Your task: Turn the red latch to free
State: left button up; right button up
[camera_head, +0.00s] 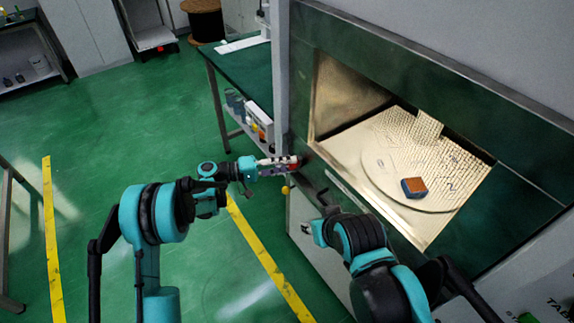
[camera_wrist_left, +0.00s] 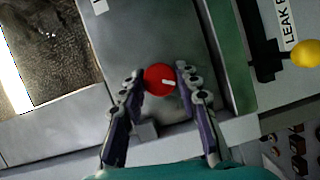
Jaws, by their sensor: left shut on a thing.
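In the head view the latch (camera_head: 295,164) shows as a small red spot at the fingertips. My left gripper (camera_head: 279,164) reaches it from the left. In the left wrist view the two fingers of my left gripper (camera_wrist_left: 160,83) are on either side of the knob and shut on it. My right arm is in the lower middle of the head view, beside the machine front; its fingers cannot be made out.
The machine's chamber (camera_head: 322,130) is lit, with a round turntable (camera_head: 378,178) and an orange-and-blue block (camera_head: 414,188) inside. A yellow ball knob (camera_wrist_left: 305,53) on a black lever is close to the latch. A green bench (camera_head: 235,75) stands behind. The green floor at left is mostly clear.

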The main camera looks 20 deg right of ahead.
pick_arm(q)
jog(key=o, duration=1.2)
jog(key=shift+c, duration=0.2)
jog(key=shift+a, duration=0.15)
jog(key=a, duration=1.1)
jog(key=shift+w+a+r, duration=0.25)
jog(key=shift+a, duration=0.1)
